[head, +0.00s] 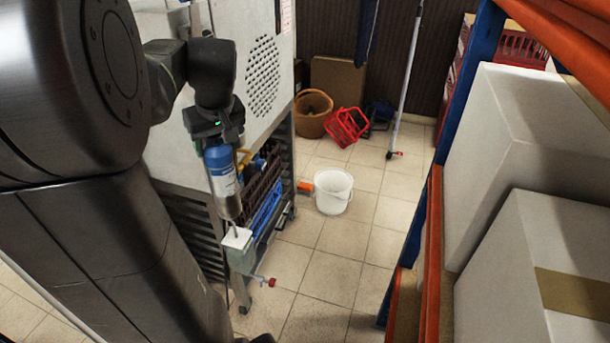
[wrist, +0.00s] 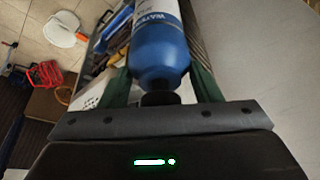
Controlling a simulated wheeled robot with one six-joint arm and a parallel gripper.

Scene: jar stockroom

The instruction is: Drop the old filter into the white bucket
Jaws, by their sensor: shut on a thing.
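The old filter is a blue and silver cylinder with a white label. It shows in the head view (head: 221,172) and in the wrist view (wrist: 160,50). My gripper (head: 216,140) is shut on its blue top end, and the filter hangs roughly upright below it. In the wrist view my gripper's green fingers (wrist: 160,85) flank the blue end. The white bucket (head: 333,191) stands on the tiled floor, to the right of the filter and farther off. It also shows at the upper left of the wrist view (wrist: 62,30).
A white machine (head: 255,60) on a metal frame stands beside the filter. A blue crate (head: 265,210) sits in the frame. A red basket (head: 346,127) and a brown basket (head: 312,113) are behind the bucket. An orange and blue rack (head: 433,230) with white boxes (head: 540,130) stands at right.

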